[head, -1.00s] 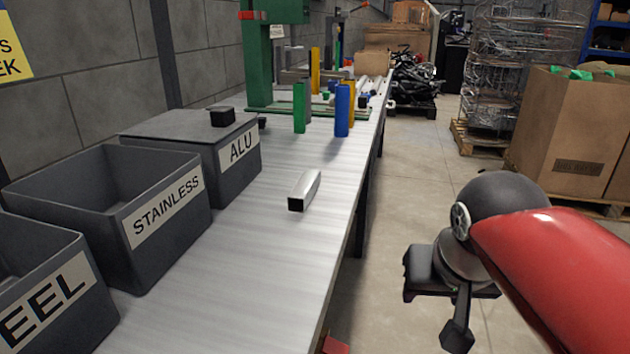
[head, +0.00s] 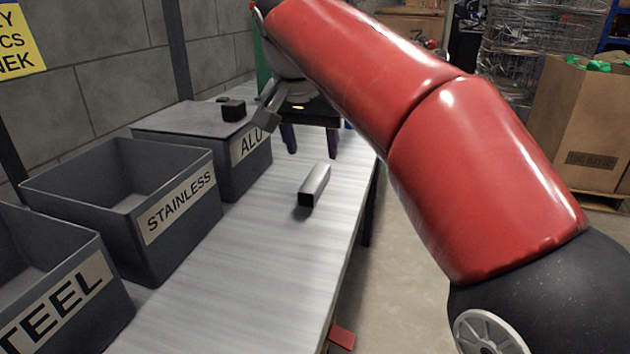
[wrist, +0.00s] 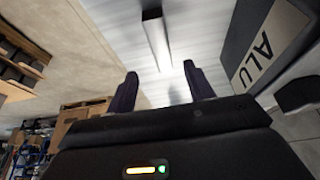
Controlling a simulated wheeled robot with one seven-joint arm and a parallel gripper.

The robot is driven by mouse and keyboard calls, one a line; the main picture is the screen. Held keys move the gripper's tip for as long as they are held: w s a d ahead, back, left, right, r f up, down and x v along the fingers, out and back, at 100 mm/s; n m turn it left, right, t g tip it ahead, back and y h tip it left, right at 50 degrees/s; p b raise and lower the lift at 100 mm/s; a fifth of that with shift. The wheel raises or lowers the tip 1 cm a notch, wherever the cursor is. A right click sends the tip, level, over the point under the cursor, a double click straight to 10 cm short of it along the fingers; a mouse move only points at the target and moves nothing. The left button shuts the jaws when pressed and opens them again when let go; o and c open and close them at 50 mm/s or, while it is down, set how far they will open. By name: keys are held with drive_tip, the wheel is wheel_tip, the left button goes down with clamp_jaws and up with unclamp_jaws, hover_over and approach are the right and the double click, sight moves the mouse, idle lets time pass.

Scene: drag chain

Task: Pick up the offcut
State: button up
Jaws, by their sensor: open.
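The offcut (head: 314,186) is a short, hollow, square metal tube with a dark open end. It lies on the grey metal bench in the head view, right of the ALU bin. It also shows in the wrist view (wrist: 156,38), running up from ahead of the fingers. My gripper (head: 311,150) is above the bench just beyond the offcut, with its two dark fingers pointing down and apart. In the wrist view my gripper (wrist: 160,84) is open and empty, and the offcut lies beyond the fingertips, not between them.
The lidded ALU bin (head: 215,135) stands left of the offcut, with a dark block (head: 232,109) on its lid. The open STAINLESS bin (head: 75,187) and the STEEL bin (head: 100,300) stand nearer along the bench (head: 250,270). The bench between offcut and near edge is clear.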

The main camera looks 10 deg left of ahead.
sight(315, 177)
drive_tip(key=shift+w+a, duration=0.1)
drive_tip(key=shift+a, duration=0.4)
drive_tip(key=shift+w+f, duration=0.1)
drive_tip(key=shift+f, duration=0.1)
drive_tip(key=x, duration=0.2)
drive_tip(key=b+x, duration=0.1)
drive_tip(key=x, duration=0.1)
drive_tip(key=b+x, duration=0.1)
drive_tip(key=x, duration=0.2)
drive_tip(key=shift+s+d+f, duration=0.15)
drive_tip(key=shift+s+d, duration=0.1)
drive_tip(key=shift+d, duration=0.1)
drive_tip(key=c, duration=1.1)
drive_tip(key=shift+c, duration=0.2)
wheel_tip(315, 177, up, 10)
drive_tip(key=p, duration=0.3)
